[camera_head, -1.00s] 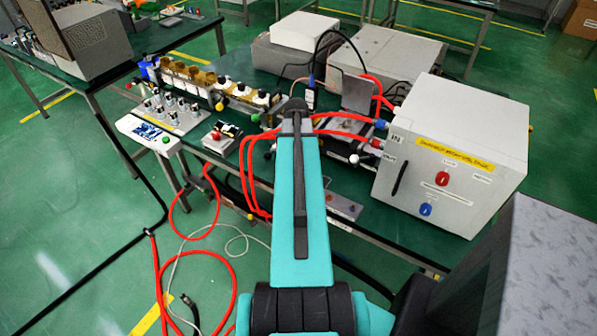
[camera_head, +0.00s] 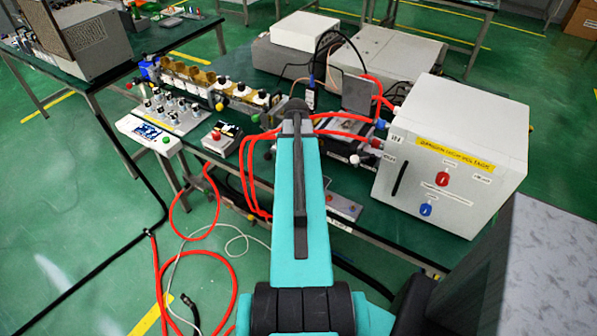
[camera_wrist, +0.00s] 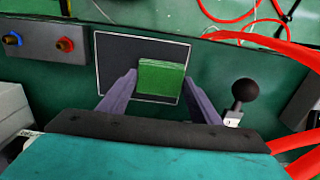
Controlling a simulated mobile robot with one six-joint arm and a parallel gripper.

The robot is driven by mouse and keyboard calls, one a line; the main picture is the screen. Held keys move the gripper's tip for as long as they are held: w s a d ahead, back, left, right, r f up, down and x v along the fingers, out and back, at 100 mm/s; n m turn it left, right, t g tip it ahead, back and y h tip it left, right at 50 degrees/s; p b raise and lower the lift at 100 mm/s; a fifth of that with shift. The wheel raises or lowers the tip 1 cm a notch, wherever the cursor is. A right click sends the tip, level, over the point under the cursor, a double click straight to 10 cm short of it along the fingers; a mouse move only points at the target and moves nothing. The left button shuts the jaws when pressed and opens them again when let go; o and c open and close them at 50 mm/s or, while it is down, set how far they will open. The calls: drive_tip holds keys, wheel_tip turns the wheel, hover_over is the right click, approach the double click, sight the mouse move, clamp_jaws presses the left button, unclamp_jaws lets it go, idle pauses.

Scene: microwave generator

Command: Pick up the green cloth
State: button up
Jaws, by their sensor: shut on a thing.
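The green cloth (camera_wrist: 161,80) shows in the wrist view as a small folded block between the two purple-grey fingers of my gripper (camera_wrist: 160,76). The fingers are closed on its sides. Behind it lies a dark rectangular panel with a thin light border (camera_wrist: 112,52). I cannot tell whether the cloth still touches that panel. In the head view my teal arm hides the gripper and the cloth.
A black ball knob (camera_wrist: 244,90) stands right of my gripper. A grey box with blue and red terminals (camera_wrist: 42,44) is at the left. Red cables (camera_head: 247,175) run beside my arm. A large white generator box (camera_head: 450,155) stands to the right.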

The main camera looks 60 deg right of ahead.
drive_tip(key=shift+r, duration=0.15)
wheel_tip(320, 180, up, 10)
drive_tip(key=b, duration=0.2)
idle(0.7)
idle(0.4)
